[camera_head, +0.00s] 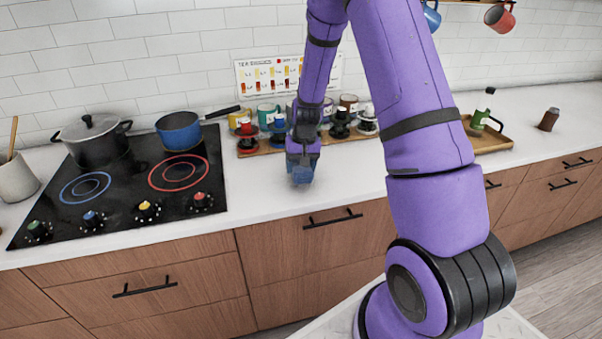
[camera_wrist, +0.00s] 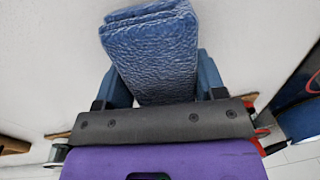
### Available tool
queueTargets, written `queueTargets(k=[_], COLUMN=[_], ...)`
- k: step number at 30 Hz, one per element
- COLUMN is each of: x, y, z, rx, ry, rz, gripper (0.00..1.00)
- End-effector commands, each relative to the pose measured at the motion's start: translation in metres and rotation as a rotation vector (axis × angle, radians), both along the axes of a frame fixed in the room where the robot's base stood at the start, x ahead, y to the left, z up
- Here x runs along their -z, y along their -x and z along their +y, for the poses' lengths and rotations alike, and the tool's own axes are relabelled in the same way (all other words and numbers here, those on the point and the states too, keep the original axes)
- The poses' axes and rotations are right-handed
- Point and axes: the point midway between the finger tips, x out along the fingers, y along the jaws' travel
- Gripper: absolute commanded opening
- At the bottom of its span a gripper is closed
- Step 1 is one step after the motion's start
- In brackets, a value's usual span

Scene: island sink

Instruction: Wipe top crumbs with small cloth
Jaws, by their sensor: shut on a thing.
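My gripper (camera_head: 301,172) is shut on a folded blue cloth. In the wrist view the cloth (camera_wrist: 155,50) is quilted and thick, held between the two blue fingers (camera_wrist: 164,84), with the white counter behind it. In the head view the gripper points down at the white countertop (camera_head: 262,190), in front of the wooden cup tray. I cannot tell whether the cloth touches the counter. I see no crumbs in either view.
A black cooktop (camera_head: 125,190) with a grey pot (camera_head: 93,143) and a blue pan (camera_head: 180,131) is at the left. A wooden tray (camera_head: 262,148) of mugs stands behind my gripper. Another tray (camera_head: 490,138) with a green mug and a brown jar (camera_head: 548,119) are at the right.

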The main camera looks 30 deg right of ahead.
Motion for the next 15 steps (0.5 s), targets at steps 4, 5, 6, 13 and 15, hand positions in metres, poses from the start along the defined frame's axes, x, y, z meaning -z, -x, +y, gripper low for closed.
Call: queueTargets(k=[4,5,6,13,15], x=[-0.014,-0.016,-0.02,-0.041,-0.046], y=[-0.001,-0.002,-0.002,-0.003,-0.003], z=[-0.002,-0.002,-0.002,-0.004,-0.005], rx=[0.0,0.0,0.0,-0.001,-0.001], ry=[0.001,0.0,0.0,0.001,0.001], rz=[-0.002,-0.002,-0.003,-0.003,-0.003], gripper=[0.29,0.29,0.29,0.29,0.29])
